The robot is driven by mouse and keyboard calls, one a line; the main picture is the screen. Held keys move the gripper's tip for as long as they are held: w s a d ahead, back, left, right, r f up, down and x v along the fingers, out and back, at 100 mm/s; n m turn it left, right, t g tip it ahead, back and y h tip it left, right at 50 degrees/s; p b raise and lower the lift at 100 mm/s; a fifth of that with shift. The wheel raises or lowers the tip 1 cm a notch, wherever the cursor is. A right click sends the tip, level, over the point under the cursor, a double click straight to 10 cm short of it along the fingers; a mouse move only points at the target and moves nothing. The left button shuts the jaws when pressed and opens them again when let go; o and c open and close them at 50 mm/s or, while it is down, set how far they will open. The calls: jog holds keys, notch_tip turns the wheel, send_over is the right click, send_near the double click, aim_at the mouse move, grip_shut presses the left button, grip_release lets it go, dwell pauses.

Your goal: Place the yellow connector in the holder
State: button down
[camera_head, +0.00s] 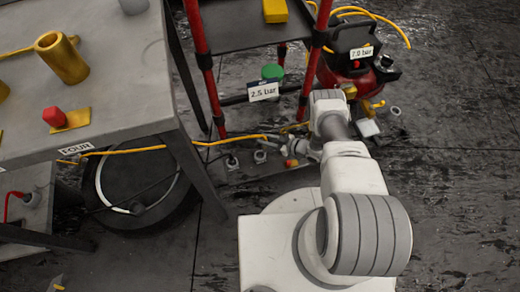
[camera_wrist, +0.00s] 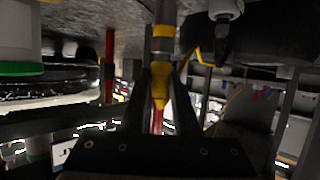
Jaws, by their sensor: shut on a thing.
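In the wrist view, my gripper (camera_wrist: 160,88) is shut on the yellow connector (camera_wrist: 163,78), which lies between its two dark fingers. A grey metal part and a yellow length extend beyond the connector toward the top of the picture. In the head view, my gripper (camera_head: 307,151) is low beside the red-legged stand, over a strip with several fittings. The connector cannot be made out clearly there.
The grey table (camera_head: 112,88) carries a red knob on a yellow plate (camera_head: 75,119). A yellow hose (camera_head: 165,149) runs from under the table toward my gripper. The red-legged stand (camera_head: 199,64) and a red compressor (camera_head: 350,78) are close by. Floor at the right is clear.

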notch_tip(320, 180, down, 6)
jog(key=s+a+b, duration=0.1)
jog(key=a+b, duration=0.1)
jog(key=shift+r, duration=0.25)
jog(key=c, duration=0.7)
grip_release()
jog(key=shift+a, duration=0.1)
jog(key=shift+r, duration=0.1)
